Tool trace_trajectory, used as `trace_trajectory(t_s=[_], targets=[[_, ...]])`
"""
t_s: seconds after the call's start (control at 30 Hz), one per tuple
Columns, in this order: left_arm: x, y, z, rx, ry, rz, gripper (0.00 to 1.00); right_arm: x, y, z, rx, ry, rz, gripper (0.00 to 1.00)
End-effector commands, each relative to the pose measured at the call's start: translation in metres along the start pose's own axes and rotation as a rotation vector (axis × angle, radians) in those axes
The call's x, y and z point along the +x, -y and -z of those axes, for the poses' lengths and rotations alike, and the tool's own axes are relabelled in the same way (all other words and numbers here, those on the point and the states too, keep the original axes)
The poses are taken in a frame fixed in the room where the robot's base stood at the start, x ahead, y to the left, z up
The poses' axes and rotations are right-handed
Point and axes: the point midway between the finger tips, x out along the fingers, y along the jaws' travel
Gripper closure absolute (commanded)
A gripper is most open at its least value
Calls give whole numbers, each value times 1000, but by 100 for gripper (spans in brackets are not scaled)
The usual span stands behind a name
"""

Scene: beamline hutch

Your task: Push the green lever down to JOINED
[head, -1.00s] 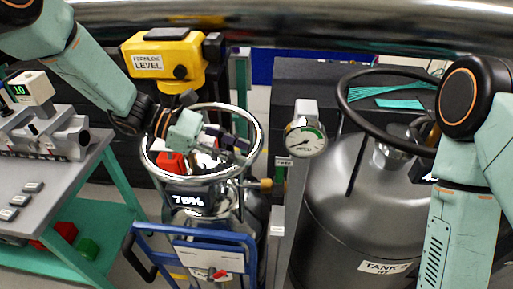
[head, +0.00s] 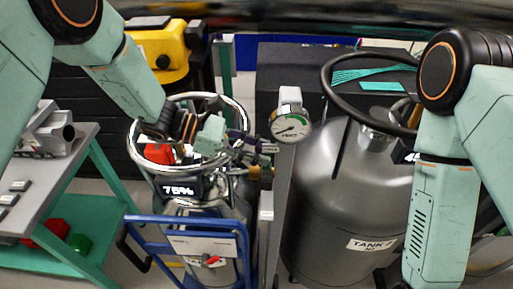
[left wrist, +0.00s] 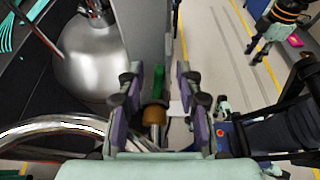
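The green lever (left wrist: 158,78) shows in the left wrist view, pointing away from a brass fitting (left wrist: 154,115). My left gripper (left wrist: 158,88) is open, with one purple-padded finger on each side of the lever. Gaps show between the pads and the lever, so it is not gripped. In the head view my left gripper (head: 258,149) is over the right rim of the shiny ring on the cart's vessel, just left of the grey post. The lever is not distinguishable there, and no JOINED label is readable.
A round gauge (head: 290,126) tops the grey post (head: 283,185). A large grey tank (head: 340,205) with a black ring stands right. A blue cart (head: 190,222) carries the vessel with a 75% display (head: 180,189). A grey bench (head: 62,175) is at left.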

Motion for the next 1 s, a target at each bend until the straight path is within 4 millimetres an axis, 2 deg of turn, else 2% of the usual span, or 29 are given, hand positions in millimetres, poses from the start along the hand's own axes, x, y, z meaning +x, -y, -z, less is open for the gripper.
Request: trace_trajectory(t_s=[0.03,0.43,1.0], targets=[[0,0,0,0,0,0,67,0,0,0,0,0,0,60],[0,0,0,0,0,0,100,0,0,0,0,0,0,60],[0,1,0,-1,0,1,100,0,0,0,0,0,0,60]])
